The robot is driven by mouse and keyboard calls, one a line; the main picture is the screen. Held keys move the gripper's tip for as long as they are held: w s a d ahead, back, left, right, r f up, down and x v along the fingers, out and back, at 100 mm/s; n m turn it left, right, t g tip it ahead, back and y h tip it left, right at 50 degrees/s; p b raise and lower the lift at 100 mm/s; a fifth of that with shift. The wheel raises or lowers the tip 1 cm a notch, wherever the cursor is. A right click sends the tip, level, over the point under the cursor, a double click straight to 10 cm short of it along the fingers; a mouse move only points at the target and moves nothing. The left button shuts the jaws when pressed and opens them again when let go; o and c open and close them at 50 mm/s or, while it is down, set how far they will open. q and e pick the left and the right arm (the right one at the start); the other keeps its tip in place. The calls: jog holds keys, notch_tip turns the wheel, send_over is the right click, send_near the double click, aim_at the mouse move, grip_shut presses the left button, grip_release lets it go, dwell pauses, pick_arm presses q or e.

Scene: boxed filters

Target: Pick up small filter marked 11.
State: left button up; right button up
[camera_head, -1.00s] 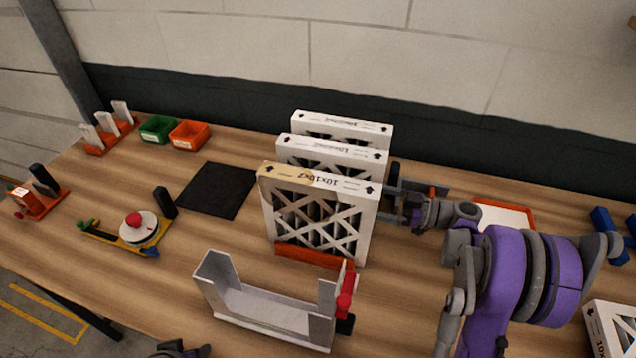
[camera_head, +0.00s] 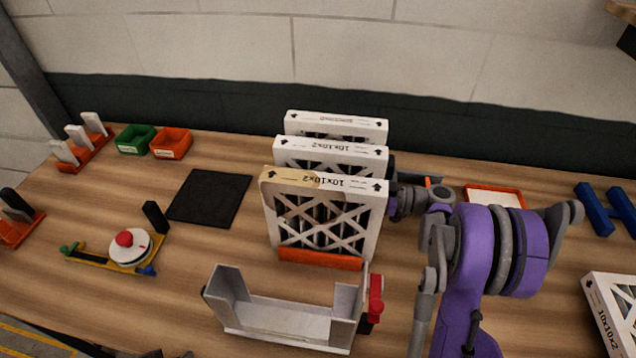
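Three white-framed filters stand upright in a row at the centre: a front one (camera_head: 335,186), a middle one (camera_head: 340,150) and a back one (camera_head: 350,124). The front and middle ones read 10x10x2; I cannot make out an 11 on any. The front one has a tan patch on its top left and stands at an orange holder (camera_head: 318,258). My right gripper (camera_head: 396,190) is at the right side of the front and middle filters. Its fingers are mostly hidden, so its grip is unclear. A small dark part, perhaps my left gripper (camera_head: 152,353), shows at the bottom edge.
A grey metal bracket (camera_head: 285,308) with a red clamp (camera_head: 375,298) stands in front. A black mat (camera_head: 210,197), green bin (camera_head: 136,139) and orange bin (camera_head: 171,142) lie left. Another boxed filter (camera_head: 612,310) is at lower right, blue parts (camera_head: 610,210) at right.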

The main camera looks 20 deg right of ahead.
jog(key=shift+s+d, duration=0.1)
jog(key=shift+d, duration=0.05)
jog(key=shift+c, duration=1.6)
grip_shut()
jog(key=shift+r, duration=0.1)
